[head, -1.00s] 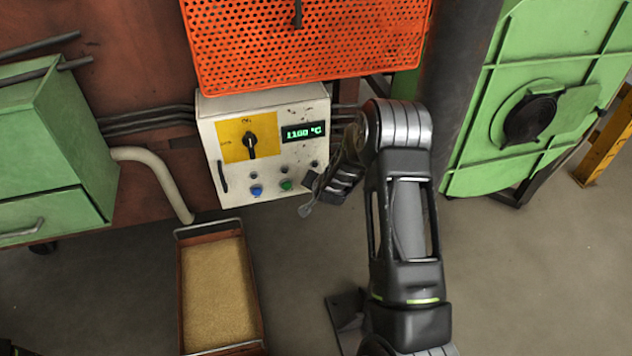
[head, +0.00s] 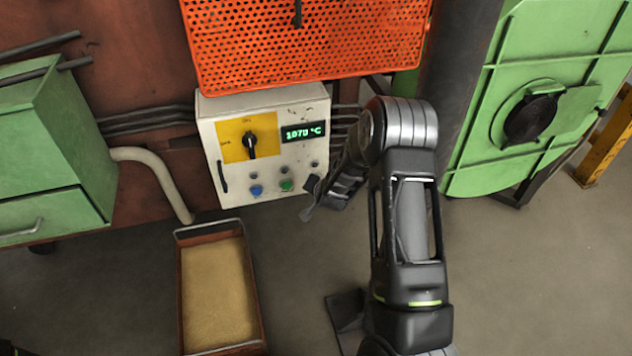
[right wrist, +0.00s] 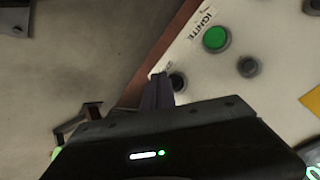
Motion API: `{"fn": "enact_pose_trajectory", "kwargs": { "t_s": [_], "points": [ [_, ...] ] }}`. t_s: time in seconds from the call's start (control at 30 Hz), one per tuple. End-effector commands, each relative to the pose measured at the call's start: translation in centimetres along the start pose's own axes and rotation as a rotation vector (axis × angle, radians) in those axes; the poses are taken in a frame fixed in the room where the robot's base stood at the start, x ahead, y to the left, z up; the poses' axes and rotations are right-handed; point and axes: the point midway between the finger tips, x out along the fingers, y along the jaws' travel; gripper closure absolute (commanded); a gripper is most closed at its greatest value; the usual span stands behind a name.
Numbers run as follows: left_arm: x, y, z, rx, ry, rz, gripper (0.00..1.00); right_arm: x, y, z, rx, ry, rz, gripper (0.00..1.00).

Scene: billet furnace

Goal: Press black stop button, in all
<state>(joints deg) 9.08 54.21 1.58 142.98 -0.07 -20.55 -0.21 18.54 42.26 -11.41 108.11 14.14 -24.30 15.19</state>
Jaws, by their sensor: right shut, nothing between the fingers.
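The white control box (head: 235,178) stands under the orange mesh guard. In the right wrist view the black stop button (right wrist: 178,82) is on the panel's lower edge, below the green button (right wrist: 215,39) labelled IGNITE. Its own label is mostly covered. My right gripper (right wrist: 158,88) is shut and empty, with its fingertips right beside the black button; I cannot tell whether they touch it. In the head view my right gripper (head: 311,190) is at the panel's lower right corner and hides the black button. My left gripper is not in view.
The panel also has a blue button (head: 257,191), a black rotary switch (head: 250,145) on a yellow plate and a display (head: 303,132) that appears to read 1070 °C. A tray of sand-coloured grains (head: 179,300) stands below. A green door (head: 570,50) is at right.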

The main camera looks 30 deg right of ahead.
Motion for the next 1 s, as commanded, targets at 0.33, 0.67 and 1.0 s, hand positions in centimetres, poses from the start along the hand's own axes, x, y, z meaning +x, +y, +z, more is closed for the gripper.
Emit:
{"fn": "enact_pose_trajectory", "kwargs": {
  "t_s": [0.33,0.67,1.0],
  "points": [
    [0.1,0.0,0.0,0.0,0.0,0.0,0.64,-0.8,0.6,0.6,0.001,-0.001,0.002,1.0],
    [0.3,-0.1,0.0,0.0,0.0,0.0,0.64,-3.0,2.3,2.2,0.002,-0.001,0.002,1.0],
    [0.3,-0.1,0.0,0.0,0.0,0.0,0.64,-3.5,2.6,2.5,0.0,0.0,0.0,1.0]
  ]
}}
